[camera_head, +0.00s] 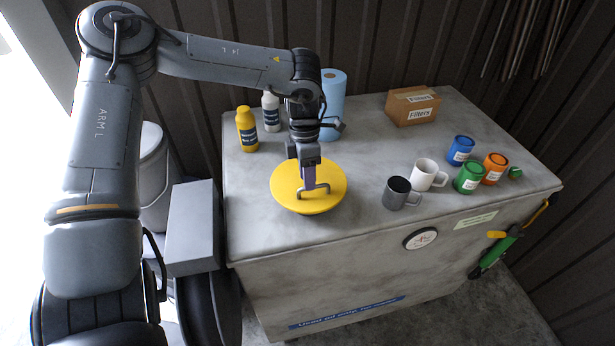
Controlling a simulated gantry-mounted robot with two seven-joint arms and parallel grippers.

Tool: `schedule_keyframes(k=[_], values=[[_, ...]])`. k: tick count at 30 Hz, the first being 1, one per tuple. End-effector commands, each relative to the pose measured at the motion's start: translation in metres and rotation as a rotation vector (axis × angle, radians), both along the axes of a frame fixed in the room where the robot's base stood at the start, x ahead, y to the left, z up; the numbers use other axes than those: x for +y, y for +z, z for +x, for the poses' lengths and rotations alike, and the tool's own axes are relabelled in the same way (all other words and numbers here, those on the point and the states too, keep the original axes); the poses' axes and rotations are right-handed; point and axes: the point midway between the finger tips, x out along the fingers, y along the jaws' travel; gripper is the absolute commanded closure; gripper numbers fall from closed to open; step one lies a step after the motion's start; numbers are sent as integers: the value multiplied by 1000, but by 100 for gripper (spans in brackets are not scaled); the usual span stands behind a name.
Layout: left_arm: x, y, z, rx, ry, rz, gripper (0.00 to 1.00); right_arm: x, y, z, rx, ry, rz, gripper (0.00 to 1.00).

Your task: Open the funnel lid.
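The funnel lid (287,194) is a round yellow disc on the grey top of the workbench, near its front left. A small grey bracket-shaped handle (322,187) stands on the lid. My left gripper (308,183) points down over the middle of the lid, with its fingertips at the handle. The fingers overlap in this view, so I cannot tell whether they are closed on the handle. The lid looks level, and what is under it is hidden. My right gripper is not in view.
A yellow bottle (247,131), white bottle (270,112) and blue roll (335,88) stand behind the lid. A grey mug (396,194) and white mug (424,175) stand right of it. A Filters box (412,107) and several coloured cans (468,178) are farther right.

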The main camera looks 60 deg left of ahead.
Motion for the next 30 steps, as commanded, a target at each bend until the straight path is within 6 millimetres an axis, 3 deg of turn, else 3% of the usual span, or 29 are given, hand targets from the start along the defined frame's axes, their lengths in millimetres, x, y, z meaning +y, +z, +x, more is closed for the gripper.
schedule_keyframes(k=[6,14,17,22,30], values=[[-3,-12,-1,2,2,-1,62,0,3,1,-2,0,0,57],[-3,-14,-1,0,1,0,62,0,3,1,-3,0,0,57],[-3,-13,-1,0,1,0,73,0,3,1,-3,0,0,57],[-3,-13,-1,0,1,0,99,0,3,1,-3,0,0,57],[-3,-13,-1,0,1,0,100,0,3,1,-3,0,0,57]])
